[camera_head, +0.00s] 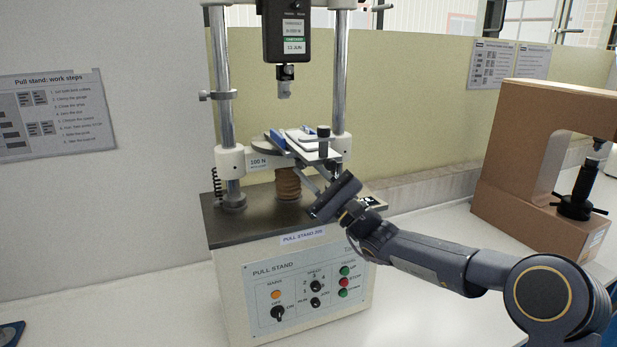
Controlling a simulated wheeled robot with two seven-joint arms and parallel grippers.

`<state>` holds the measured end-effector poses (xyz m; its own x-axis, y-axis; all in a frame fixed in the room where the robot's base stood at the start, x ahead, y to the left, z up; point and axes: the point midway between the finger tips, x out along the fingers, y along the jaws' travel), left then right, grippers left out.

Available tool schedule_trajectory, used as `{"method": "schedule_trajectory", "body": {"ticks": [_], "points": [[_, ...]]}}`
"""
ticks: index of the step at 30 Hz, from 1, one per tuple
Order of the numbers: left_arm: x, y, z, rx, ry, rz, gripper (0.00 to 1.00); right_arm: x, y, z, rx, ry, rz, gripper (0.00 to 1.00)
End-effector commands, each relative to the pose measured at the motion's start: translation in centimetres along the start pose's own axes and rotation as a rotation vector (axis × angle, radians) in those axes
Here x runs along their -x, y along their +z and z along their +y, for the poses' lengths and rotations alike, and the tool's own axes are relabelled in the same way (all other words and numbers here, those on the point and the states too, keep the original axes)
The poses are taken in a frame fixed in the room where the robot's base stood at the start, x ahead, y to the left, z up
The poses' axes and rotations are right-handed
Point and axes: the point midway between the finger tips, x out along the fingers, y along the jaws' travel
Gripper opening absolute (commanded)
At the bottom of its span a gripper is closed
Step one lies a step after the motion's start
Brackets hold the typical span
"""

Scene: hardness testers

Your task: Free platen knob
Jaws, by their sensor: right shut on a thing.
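The pull stand (290,265) stands on the bench with its round grey platen (266,147) between two chrome columns. A dark upright knob (323,132) stands at the right of the platen, beside a flat white and blue piece (302,138). My right gripper (318,162) reaches in from the right, at the platen's front right edge. It is shut at the knob, but its own body partly hides the fingertips and the exact contact. My left gripper is not in view.
A black gauge head (284,32) with a small grip (284,86) hangs above the platen. A brown C-shaped tester (500,170) stands at the right.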

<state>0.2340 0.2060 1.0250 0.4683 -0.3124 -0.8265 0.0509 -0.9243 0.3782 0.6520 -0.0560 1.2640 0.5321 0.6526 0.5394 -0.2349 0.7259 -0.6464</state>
Motion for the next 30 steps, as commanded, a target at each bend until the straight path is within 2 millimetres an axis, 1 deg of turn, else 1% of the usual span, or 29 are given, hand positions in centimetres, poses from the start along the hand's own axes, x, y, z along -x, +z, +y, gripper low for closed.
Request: {"method": "schedule_trajectory", "body": {"ticks": [9, 23, 24, 28, 30], "points": [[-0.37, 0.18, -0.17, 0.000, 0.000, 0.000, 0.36, 0.04, -0.03, -0.12, 0.072, 0.073, 0.001, 0.00], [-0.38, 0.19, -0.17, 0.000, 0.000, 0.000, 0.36, 0.01, 0.01, -0.10, 0.079, 0.083, -0.001, 0.00], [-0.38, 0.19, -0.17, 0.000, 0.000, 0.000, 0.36, 0.01, 0.01, -0.10, 0.079, 0.082, -0.001, 0.27], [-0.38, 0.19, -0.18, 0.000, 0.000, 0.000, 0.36, 0.00, 0.03, -0.12, 0.079, 0.082, -0.001, 0.44], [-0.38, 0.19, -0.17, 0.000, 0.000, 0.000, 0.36, -0.02, 0.05, -0.16, 0.080, 0.081, -0.001, 0.44]]}}
